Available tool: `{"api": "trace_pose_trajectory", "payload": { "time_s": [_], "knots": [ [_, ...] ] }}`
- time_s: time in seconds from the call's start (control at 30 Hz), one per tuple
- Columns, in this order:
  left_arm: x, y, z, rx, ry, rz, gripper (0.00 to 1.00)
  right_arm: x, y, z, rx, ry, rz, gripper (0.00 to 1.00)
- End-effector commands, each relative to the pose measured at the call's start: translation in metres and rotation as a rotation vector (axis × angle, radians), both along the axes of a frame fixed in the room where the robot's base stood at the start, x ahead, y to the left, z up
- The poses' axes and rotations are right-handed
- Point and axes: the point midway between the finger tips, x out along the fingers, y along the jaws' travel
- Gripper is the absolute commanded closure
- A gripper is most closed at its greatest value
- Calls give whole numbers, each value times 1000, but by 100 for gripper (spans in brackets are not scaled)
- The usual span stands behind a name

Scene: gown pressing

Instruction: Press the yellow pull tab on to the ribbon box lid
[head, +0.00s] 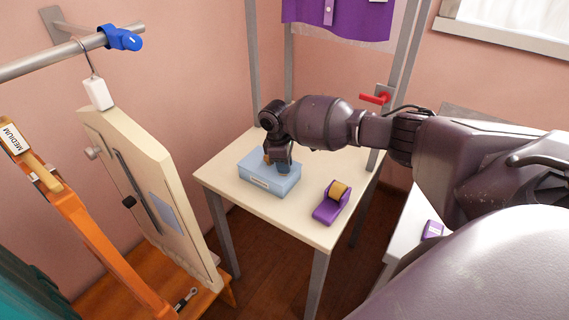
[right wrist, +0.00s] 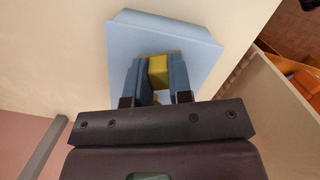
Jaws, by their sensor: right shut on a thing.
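My right gripper (head: 279,165) is over the lid, pointing down. In the right wrist view the two blue fingers of my right gripper (right wrist: 159,78) are shut on the yellow pull tab (right wrist: 158,71). The tab is at or just above the lid; I cannot tell whether it touches. In the head view the tab is mostly hidden by the gripper. My left gripper is not in view.
A purple tape dispenser (head: 329,208) with a yellow-brown roll stands right of the box on the table (head: 305,226). A cream board (head: 150,190) stands at left near a rail (head: 40,63) and an orange hanger frame (head: 85,225). A purple garment (head: 345,18) hangs behind.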

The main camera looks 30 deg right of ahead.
Motion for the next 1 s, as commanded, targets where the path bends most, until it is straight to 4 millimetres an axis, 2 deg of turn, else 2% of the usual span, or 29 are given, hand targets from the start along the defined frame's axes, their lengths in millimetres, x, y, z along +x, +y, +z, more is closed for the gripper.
{"api": "trace_pose_trajectory", "payload": {
  "time_s": [0.33,0.37,0.53,1.0],
  "knots": [
    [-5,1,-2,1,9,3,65,-1,0,-2,0,4,0,100],
    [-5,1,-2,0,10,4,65,-1,0,-2,0,4,0,77],
    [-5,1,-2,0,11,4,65,-1,0,-1,-1,4,0,51],
    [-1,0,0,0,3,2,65,0,0,3,0,0,0,50]
  ]
}}
